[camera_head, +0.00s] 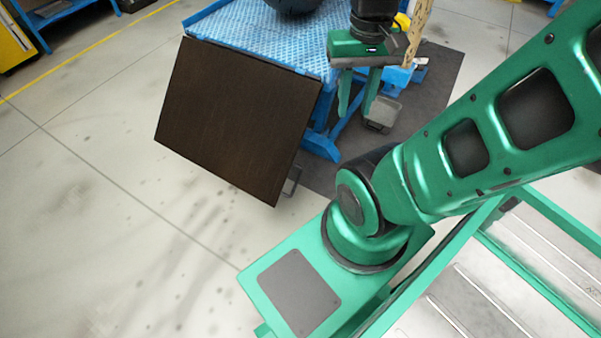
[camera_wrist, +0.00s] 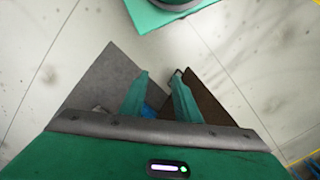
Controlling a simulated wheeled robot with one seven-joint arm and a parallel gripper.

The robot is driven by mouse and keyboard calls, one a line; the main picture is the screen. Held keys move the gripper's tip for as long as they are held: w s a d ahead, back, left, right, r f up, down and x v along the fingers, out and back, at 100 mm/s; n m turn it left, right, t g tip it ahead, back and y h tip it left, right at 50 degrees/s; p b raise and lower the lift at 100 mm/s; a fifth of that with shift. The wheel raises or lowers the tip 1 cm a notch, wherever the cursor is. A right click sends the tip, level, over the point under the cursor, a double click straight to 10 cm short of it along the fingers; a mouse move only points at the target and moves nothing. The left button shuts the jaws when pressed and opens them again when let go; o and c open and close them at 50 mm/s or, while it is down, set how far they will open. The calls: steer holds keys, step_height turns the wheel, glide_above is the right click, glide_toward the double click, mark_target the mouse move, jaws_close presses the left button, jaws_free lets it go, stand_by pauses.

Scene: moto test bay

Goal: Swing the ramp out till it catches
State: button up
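The ramp (camera_head: 235,120) is a dark brown flat panel at the near end of the blue lift table (camera_head: 250,38). It slopes down and outward from the table's edge, its lower edge over the pale floor. A small grey metal loop (camera_head: 292,181) shows by its lower right corner. My gripper (camera_head: 356,112) points down to the right of the ramp, beside the table. Its two green fingers are apart with nothing seen between them. In the wrist view the ramp (camera_wrist: 207,98) shows as a dark strip right of my gripper (camera_wrist: 160,76). Whether the right finger touches it, I cannot tell.
A dark grey mat (camera_head: 437,85) lies under the table and reaches right; it also shows in the wrist view (camera_wrist: 105,78). A grey pedal-like part (camera_head: 381,116) stands low behind my fingers. The floor left of the ramp is clear.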

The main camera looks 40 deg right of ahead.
steer(key=shift+w+a, duration=0.1)
steer(key=shift+w, duration=0.1)
steer(key=shift+s, duration=0.1)
steer(key=m+y, duration=0.5)
steer(key=m, duration=0.1)
glide_above(299, 177)
steer(key=d, duration=0.4)
step_height(299, 177, down, 43)
steer(key=shift+g, duration=0.3)
steer(key=x, duration=1.1)
steer(key=shift+w+f, duration=0.1)
steer(key=shift+w, duration=0.2)
steer(key=shift+c, duration=0.2)
